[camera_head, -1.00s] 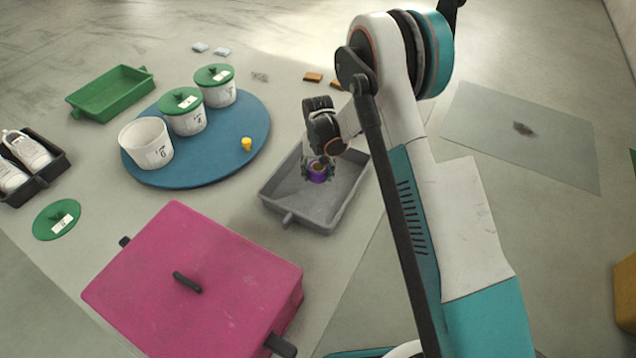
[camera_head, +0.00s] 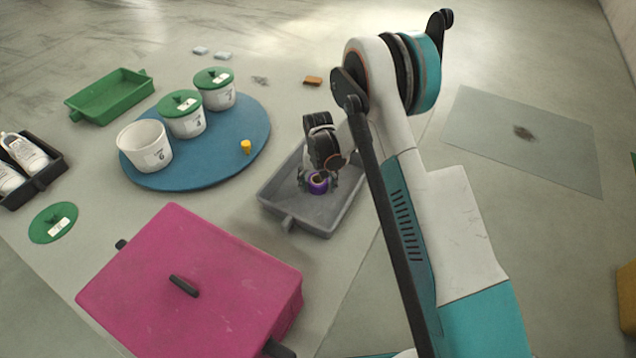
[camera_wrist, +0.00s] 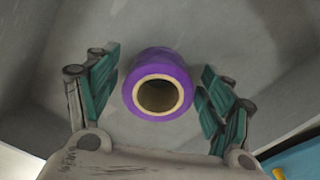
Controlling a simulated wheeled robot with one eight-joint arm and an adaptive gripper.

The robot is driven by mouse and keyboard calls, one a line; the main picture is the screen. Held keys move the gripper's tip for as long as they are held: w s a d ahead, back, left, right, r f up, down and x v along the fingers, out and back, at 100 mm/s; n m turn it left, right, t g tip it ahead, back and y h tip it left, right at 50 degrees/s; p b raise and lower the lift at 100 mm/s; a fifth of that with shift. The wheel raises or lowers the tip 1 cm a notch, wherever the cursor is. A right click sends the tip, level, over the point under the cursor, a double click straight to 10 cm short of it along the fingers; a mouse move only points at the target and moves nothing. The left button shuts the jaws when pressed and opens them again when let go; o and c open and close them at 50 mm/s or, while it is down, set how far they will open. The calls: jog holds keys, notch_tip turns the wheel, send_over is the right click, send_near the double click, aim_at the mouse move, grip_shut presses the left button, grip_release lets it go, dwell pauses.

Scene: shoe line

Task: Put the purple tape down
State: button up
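The purple tape (camera_head: 317,183) is a short roll with a pale core, inside the grey tray (camera_head: 275,205). In the wrist view the tape (camera_wrist: 158,84) is between my fingers, its round opening facing the camera. My gripper (camera_head: 318,181) is down in the tray around the tape. In the wrist view its green finger pads (camera_wrist: 158,90) stand apart, with a visible gap on each side of the roll. The tape appears to rest on the tray floor; its underside is hidden.
A magenta box (camera_head: 200,275) stands in front of the tray. A blue round mat (camera_head: 215,165) with white tubs and a yellow piece (camera_head: 246,146) is to the left. A green tray (camera_head: 110,97) is farther left. The tray walls surround my gripper closely.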

jog(key=s+d+r+t+p, duration=0.1)
jog(key=s+d+r+p, duration=0.1)
jog(key=r, duration=1.1)
jog(key=s+d+r+p, duration=0.1)
jog(key=d+r+p, duration=0.1)
jog(key=r, duration=1.1)
jog(key=s+d+r+t, duration=0.2)
jog(key=s+d+r, duration=0.1)
jog(key=s+r, duration=0.55)
jog(key=s+d+r+t, duration=0.2)
jog(key=s+d+r, duration=0.1)
jog(key=s, duration=0.7)
jog(key=s+d+r+n+t, duration=0.1)
jog(key=s+d+r, duration=0.3)
jog(key=s, duration=0.7)
jog(key=shift+r+t, duration=0.5)
jog(key=shift+t, duration=0.1)
jog(key=shift+a, duration=0.1)
